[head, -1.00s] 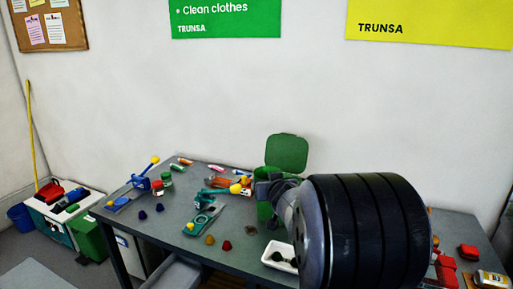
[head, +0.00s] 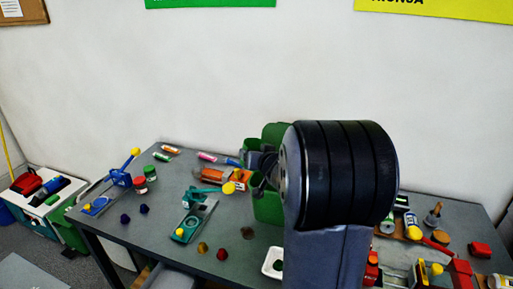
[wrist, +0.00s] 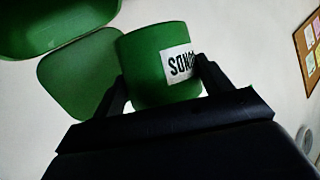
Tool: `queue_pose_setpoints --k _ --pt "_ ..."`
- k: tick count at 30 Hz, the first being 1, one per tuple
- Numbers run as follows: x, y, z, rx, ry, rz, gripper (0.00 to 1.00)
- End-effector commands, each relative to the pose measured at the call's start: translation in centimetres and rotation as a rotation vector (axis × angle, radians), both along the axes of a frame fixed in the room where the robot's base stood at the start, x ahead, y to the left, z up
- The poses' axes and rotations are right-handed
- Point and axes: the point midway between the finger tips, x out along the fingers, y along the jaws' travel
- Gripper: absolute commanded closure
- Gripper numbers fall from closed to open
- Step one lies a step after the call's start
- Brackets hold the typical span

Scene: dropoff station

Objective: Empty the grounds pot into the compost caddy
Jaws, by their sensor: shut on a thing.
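My gripper (wrist: 160,76) is shut on the green grounds pot (wrist: 152,52), with one dark finger on each side. The pot's white label (wrist: 178,66) shows part of its dark lettering; a finger covers the rest. In the head view my gripper (head: 264,168) is at the caddy's top, partly hidden behind my arm. The green compost caddy (head: 266,209) stands on the table with its lid (head: 275,132) raised. Its rim (wrist: 60,22) and open lid (wrist: 80,75) also show at the upper left of the wrist view. The pot's contents are hidden.
The grey table (head: 150,236) holds a teal device (head: 194,218), a blue device (head: 112,185), jars and small coloured pieces left of the caddy. A white tray (head: 272,262) lies in front. Red items (head: 480,250) and other tools stand at the right. Space above the table's left is free.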

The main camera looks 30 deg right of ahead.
Motion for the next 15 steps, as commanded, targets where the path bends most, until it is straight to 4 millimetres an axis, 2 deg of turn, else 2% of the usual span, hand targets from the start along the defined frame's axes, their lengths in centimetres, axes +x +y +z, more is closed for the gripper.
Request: queue_pose_setpoints --k 2,15 --pt "-0.07 -0.22 0.49 0.092 -0.024 -0.002 0.63" --pt "-0.23 -0.79 -0.34 0.654 -0.195 -0.001 0.63"
